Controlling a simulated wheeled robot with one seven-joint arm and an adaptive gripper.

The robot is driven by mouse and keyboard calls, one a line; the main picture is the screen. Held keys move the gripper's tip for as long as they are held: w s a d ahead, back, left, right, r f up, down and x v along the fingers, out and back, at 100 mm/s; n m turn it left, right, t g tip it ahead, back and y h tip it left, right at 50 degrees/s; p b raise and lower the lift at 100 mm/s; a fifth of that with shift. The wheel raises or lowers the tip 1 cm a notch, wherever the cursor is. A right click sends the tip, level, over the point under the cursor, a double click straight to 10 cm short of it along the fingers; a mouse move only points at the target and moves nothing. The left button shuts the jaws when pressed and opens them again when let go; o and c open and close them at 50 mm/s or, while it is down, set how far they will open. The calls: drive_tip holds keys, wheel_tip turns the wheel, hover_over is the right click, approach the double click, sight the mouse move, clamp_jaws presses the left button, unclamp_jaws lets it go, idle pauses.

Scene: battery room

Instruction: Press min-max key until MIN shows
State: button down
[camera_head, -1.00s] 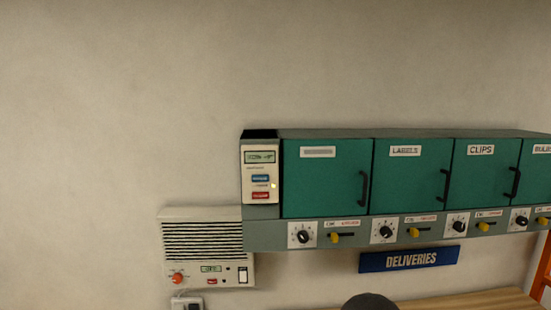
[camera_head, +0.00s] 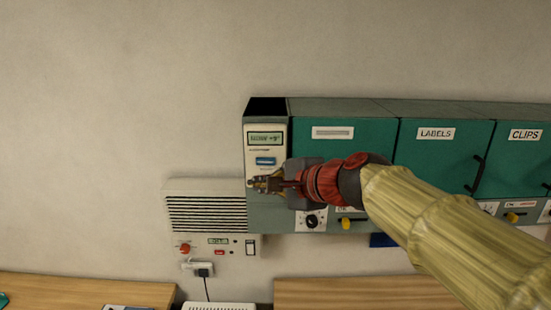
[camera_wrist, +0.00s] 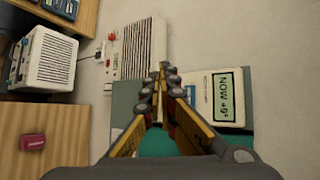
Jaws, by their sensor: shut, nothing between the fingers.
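A white thermometer panel (camera_head: 251,151) is mounted at the left end of the green cabinets. Its green display (camera_head: 266,138) also shows in the wrist view (camera_wrist: 224,98), where it reads "NOW" with about +9°. A blue key (camera_head: 265,161) is below the display; its lettering is too small to read. My gripper (camera_head: 254,184) is shut and empty, its tips in front of the panel's lower part, hiding the red key there. In the wrist view the shut fingertips (camera_wrist: 163,70) are beside the panel; I cannot tell whether they touch anything.
A slatted white heater unit (camera_head: 207,213) with a red knob is on the wall, below and left of the panel. Cabinets marked LABELS (camera_head: 437,160) and CLIPS (camera_head: 513,165) extend right, with knobs and yellow switches beneath. Wooden worktops (camera_head: 85,287) lie below. The wall at left is clear.

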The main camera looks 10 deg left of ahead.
sight(264, 166)
drive_tip(key=shift+m, duration=0.3)
drive_tip(key=shift+w+a+p, duration=0.25)
drive_tip(key=shift+w+a, duration=0.1)
drive_tip(key=shift+w, duration=1.05)
drive_tip(key=shift+w+a+p, duration=0.25)
drive_tip(key=shift+w+a, duration=0.1)
drive_tip(key=shift+w, duration=1.1)
drive_tip(key=shift+w+a+p, duration=0.25)
drive_tip(key=shift+w+a, duration=0.1)
drive_tip(key=shift+w, duration=1.05)
drive_tip(key=shift+w+a, duration=0.1)
drive_tip(key=shift+w, duration=0.3)
drive_tip(key=shift+w, duration=0.35)
drive_tip(key=shift+s, duration=0.8)
